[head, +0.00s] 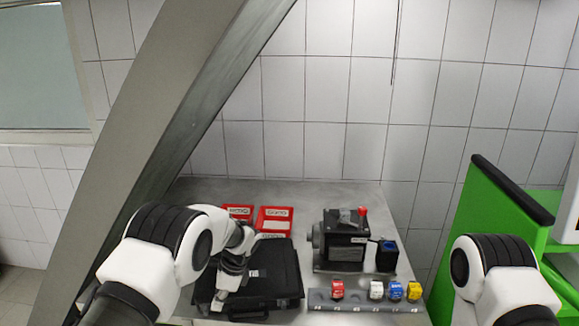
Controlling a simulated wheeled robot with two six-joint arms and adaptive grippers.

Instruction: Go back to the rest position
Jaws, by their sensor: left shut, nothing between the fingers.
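My left arm comes in from the left and bends down over the table. My left gripper (220,302) is shut and empty, at the left part of a black case (272,282) on the table. I cannot tell whether it touches the case. My right arm shows at the lower right as white and black links. Its gripper is out of the picture.
The grey table (340,193) holds two red trays (275,220) behind the case, a black pump unit (340,240) with a red knob, and a strip (350,302) with red, white, blue and yellow pieces. A slanted beam (165,120) crosses at left; a green frame (490,220) stands at right.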

